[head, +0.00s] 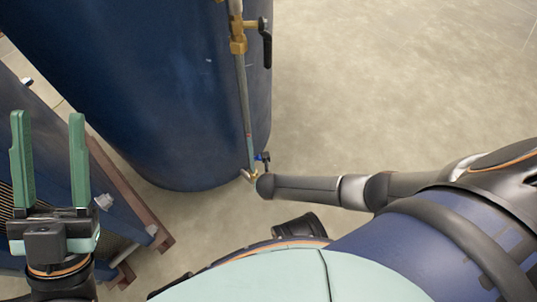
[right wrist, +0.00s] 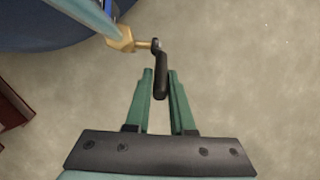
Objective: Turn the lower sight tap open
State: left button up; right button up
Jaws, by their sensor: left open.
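The lower sight tap (head: 255,174) sits low on the sight pipe beside the blue tank, partly hidden by my right arm in the head view. In the right wrist view its brass body (right wrist: 122,39) carries a black lever (right wrist: 161,80) that points down the picture toward my palm. My right gripper (right wrist: 160,72) has its green fingers on either side of the lever's free end, with a narrow gap; contact is unclear. The right fingers are hidden in the head view. My left gripper (head: 47,116) is open and empty at the left, away from the tap.
The blue tank (head: 150,90) fills the upper left. An upper tap with a black lever (head: 266,45) is higher on the pipe (head: 244,95). A plate unit with a brown frame (head: 130,195) stands at the lower left. Open floor (head: 400,80) lies to the right.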

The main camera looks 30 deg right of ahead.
grip_shut()
dwell(0.9)
